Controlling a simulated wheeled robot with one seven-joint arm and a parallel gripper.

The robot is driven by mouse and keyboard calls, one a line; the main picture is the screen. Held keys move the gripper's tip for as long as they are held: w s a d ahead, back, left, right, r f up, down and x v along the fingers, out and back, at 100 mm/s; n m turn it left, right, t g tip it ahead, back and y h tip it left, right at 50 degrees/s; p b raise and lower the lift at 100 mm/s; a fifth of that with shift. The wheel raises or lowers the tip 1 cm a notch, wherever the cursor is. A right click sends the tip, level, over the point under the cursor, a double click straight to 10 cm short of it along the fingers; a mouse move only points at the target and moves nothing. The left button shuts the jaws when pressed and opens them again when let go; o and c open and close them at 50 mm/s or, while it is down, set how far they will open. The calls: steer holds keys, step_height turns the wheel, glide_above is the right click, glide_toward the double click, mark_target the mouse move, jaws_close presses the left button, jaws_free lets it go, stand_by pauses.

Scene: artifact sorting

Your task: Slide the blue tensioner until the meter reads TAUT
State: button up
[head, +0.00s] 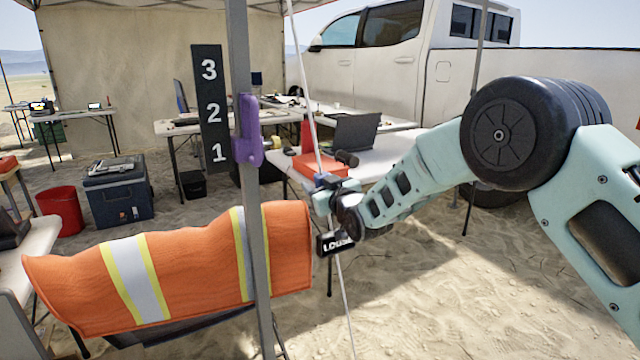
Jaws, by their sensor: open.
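A white guy line (303,70) runs steeply down through the middle of the head view. A small blue piece, apparently the tensioner (327,180), shows on the line right at my gripper (328,196). My gripper is open around or beside this blue piece; I cannot tell whether it touches it. Parts of the gripper hide much of the piece. A small black meter (333,244) hangs just below the gripper. Its white letters are partly covered, but the visible "LO" start looks like LOOSE.
A grey pole (240,60) with a purple clamp (248,130) and a black 1-2-3 board (211,110) stands left of the line. An orange vest (190,265) drapes below. Tables with a laptop (358,131) stand behind. Sand at lower right is open.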

mark_target(322, 176)
steer(key=shift+c, duration=0.3)
jaws_close()
steer(key=shift+s+a+r, duration=0.1)
steer(key=shift+a+r, duration=0.05)
steer(key=shift+r, duration=0.6)
steer(key=shift+s+a+r, duration=0.1)
steer(key=shift+r, duration=0.65)
steer(key=shift+o, duration=0.3)
jaws_free()
steer(key=shift+w+f, duration=0.1)
steer(key=b+v, duration=0.2)
steer(key=v, duration=1.5)
steer(key=shift+s+b, duration=0.25)
steer(key=shift+b, duration=0.1)
steer(key=shift+d, duration=0.1)
